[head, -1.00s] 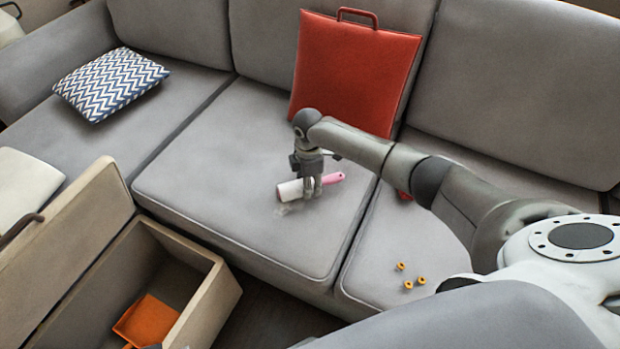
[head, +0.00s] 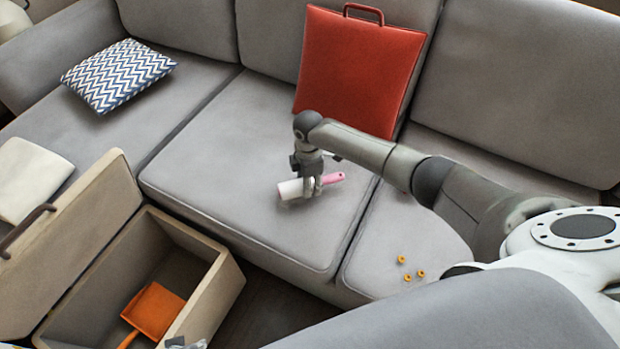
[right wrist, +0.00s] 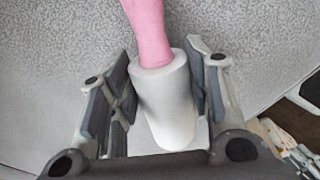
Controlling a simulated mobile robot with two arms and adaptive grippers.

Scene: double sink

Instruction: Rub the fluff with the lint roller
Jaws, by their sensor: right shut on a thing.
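The lint roller has a white cylinder (head: 290,189) and a pink handle (head: 333,178). It lies low over the middle sofa seat (head: 215,180), seemingly touching it. My right gripper (head: 312,186) comes down from above and is shut on the white cylinder. In the right wrist view its fingers (right wrist: 165,105) flank the white cylinder (right wrist: 163,90), with the pink handle (right wrist: 149,32) pointing away. I cannot make out the fluff now; the roller and gripper may cover it. A grey tip at the bottom edge, apparently my left gripper (head: 186,344), is mostly out of frame.
A red cushion with a handle (head: 358,65) leans on the backrest. A zigzag pillow (head: 117,75) lies on the left seat. An open box (head: 225,290) holds an orange dustpan (head: 153,311). Several small orange rings (head: 407,276) lie on the right seat.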

